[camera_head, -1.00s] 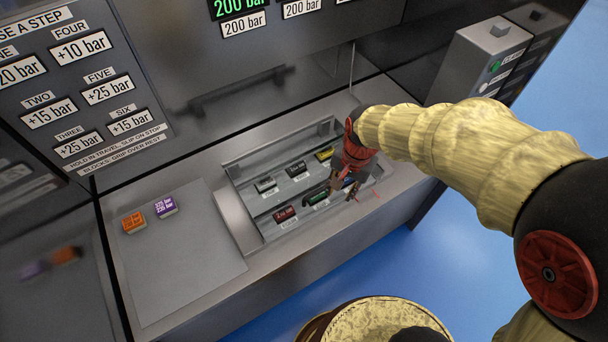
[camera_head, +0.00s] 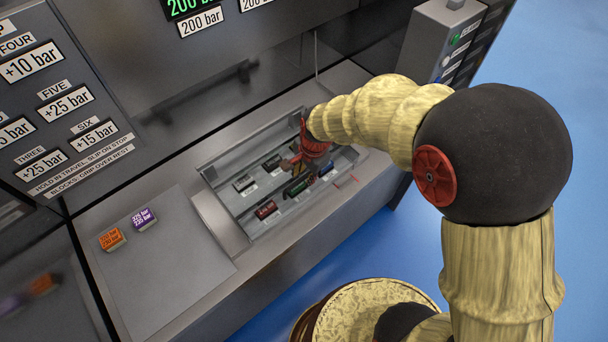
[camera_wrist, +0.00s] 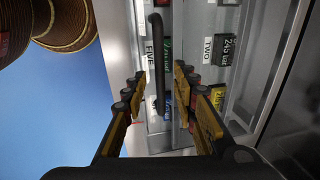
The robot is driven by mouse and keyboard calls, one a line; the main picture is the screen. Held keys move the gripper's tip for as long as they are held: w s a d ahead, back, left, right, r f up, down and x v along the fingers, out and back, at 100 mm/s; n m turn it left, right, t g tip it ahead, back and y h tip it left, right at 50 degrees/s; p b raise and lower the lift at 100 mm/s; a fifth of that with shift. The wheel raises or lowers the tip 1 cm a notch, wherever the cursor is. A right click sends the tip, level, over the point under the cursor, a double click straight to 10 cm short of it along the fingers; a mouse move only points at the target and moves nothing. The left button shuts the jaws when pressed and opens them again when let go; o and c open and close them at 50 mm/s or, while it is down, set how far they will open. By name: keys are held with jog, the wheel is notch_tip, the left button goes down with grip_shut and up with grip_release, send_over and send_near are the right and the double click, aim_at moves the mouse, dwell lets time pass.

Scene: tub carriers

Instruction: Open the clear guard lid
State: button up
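The clear guard lid's pane is hard to make out over the recessed bay (camera_head: 222,222) in the console top. A dark, curved bar handle (camera_wrist: 157,60) shows in the wrist view and looks like the lid's handle. My gripper (camera_head: 303,170) is low over the right part of the bay, pointing down. In the wrist view my gripper (camera_wrist: 160,88) is open, with fingers on both sides of the handle. I cannot tell whether either finger touches it. My wrist and fingers hide part of the bay in the head view.
Several labelled blocks, including a red one (camera_head: 266,209), sit in the bay. An orange block (camera_head: 111,239) and a purple block (camera_head: 144,218) stand on the left panel (camera_head: 165,265). A grey box with buttons (camera_head: 440,45) stands back right. Blue floor lies in front.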

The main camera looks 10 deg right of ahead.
jog(key=shift+f, duration=0.3)
jog(key=shift+c, duration=0.5)
grip_shut()
